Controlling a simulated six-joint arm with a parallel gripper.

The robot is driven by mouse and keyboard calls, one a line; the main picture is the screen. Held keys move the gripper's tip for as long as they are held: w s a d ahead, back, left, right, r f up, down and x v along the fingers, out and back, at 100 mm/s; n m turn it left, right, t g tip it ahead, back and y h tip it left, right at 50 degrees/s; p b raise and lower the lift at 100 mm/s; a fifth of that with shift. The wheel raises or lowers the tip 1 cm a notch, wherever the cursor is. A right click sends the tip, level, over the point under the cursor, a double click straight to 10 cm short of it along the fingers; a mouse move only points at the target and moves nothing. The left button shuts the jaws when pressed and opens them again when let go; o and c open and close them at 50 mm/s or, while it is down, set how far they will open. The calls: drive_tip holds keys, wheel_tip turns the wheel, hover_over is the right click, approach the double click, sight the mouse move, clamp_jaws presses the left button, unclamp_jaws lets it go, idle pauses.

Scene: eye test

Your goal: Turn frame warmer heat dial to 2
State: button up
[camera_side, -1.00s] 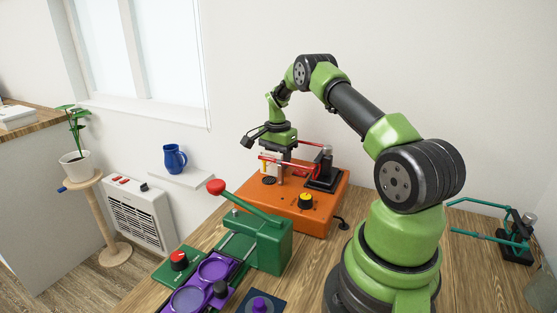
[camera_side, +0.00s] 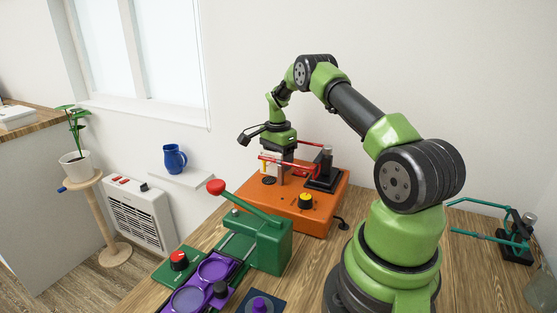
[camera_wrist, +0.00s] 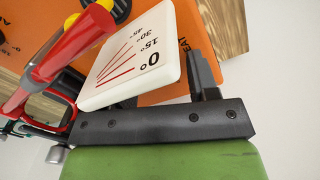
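The orange frame warmer (camera_side: 325,215) sits on the wooden bench. Its dial (camera_side: 306,200), black with a yellow top, is on the front right part of the top; its setting is too small to read. My gripper (camera_side: 283,172) is above the warmer, behind and left of the dial and apart from it. In the wrist view its dark fingers (camera_wrist: 140,85) look spread, with a white angle block (camera_wrist: 140,55) in the space beyond or between them. I see no grip on the block, though its contact with the fingers is unclear. Orange surface with partial lettering shows behind.
Red spectacle-like arms (camera_wrist: 60,60) lie close beside my gripper. A black stand (camera_side: 325,180) is at the warmer's right rear. A green lever press (camera_side: 265,240) with a red knob stands in front, near a purple tray (camera_side: 230,262). Bench right of the warmer is partly clear.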

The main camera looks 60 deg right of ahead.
wheel_tip(320, 180, up, 10)
drive_tip(key=shift+w, duration=0.15)
idle(0.6)
drive_tip(key=s+a+r+n+t, duration=0.1)
drive_tip(key=a+r+n+t, duration=0.3)
drive_tip(key=a+r+n, duration=0.85)
drive_tip(key=s+a+r+n+t+y, duration=0.1)
drive_tip(key=s+a+n, duration=0.2)
drive_tip(key=s+a, duration=0.5)
drive_tip(key=s+a+r+n+t, duration=0.1)
drive_tip(key=s+a+n+t, duration=0.1)
drive_tip(key=s+a, duration=0.6)
drive_tip(key=a+n, duration=0.1)
drive_tip(key=a, duration=0.1)
drive_tip(key=shift+s+a+r+t+y, duration=0.15)
drive_tip(key=shift+a+r+t+y, duration=0.15)
drive_tip(key=shift+a+r+y, duration=0.1)
